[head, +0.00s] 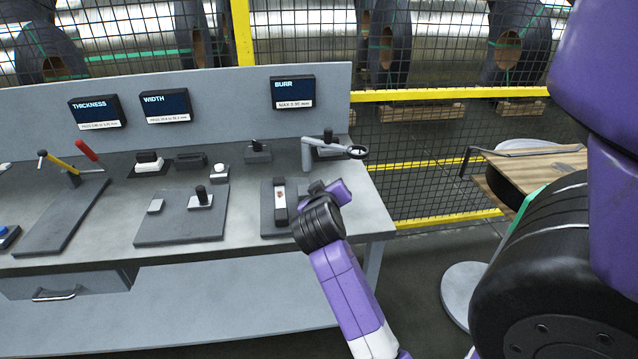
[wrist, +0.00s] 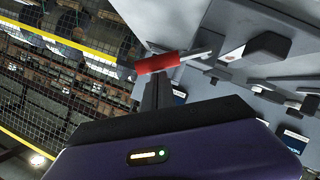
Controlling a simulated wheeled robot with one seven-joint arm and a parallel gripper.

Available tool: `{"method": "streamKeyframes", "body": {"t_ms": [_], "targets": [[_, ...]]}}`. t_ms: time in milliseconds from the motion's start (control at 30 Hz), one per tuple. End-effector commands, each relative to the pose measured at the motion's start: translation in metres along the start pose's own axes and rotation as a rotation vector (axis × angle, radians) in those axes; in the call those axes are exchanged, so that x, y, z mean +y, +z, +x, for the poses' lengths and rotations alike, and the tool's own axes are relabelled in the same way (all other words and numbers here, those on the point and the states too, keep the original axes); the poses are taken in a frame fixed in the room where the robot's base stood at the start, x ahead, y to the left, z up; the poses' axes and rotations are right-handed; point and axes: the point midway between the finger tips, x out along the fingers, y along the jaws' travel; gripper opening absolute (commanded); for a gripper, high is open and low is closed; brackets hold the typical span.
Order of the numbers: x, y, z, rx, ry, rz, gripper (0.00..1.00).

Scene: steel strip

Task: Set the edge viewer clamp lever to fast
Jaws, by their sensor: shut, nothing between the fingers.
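A red lever handle (wrist: 157,64) on a thin grey rod shows in the wrist view, lying across just beyond my fingertips. I take it for the clamp lever; in the head view I cannot make it out, and my gripper may hide it. My gripper (head: 316,188) is over the right front of the bench, beside a dark fixture (head: 280,222) with a white label. In the wrist view my gripper (wrist: 156,80) has its dark fingers together and empty. I cannot tell whether the tips touch the red handle. The lever's setting marks are not readable.
A grey arm with a ring (head: 357,152) stands behind my gripper, below the BURR display (head: 293,92). A plate with a black knob (head: 200,198) lies to the left. Farther left are yellow and red levers (head: 87,150). A mesh fence (head: 420,150) stands beyond the bench.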

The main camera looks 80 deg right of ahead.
Motion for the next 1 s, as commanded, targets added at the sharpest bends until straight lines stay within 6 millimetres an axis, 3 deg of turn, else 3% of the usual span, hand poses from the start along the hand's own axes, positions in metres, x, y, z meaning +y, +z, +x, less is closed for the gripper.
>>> {"method": "streamKeyframes", "body": {"t_ms": [600,1000], "targets": [[0.008,0.041,0.019,-0.003,-0.213,0.453,0.00],[0.006,0.049,0.023,-0.001,-0.211,0.445,0.00]]}}
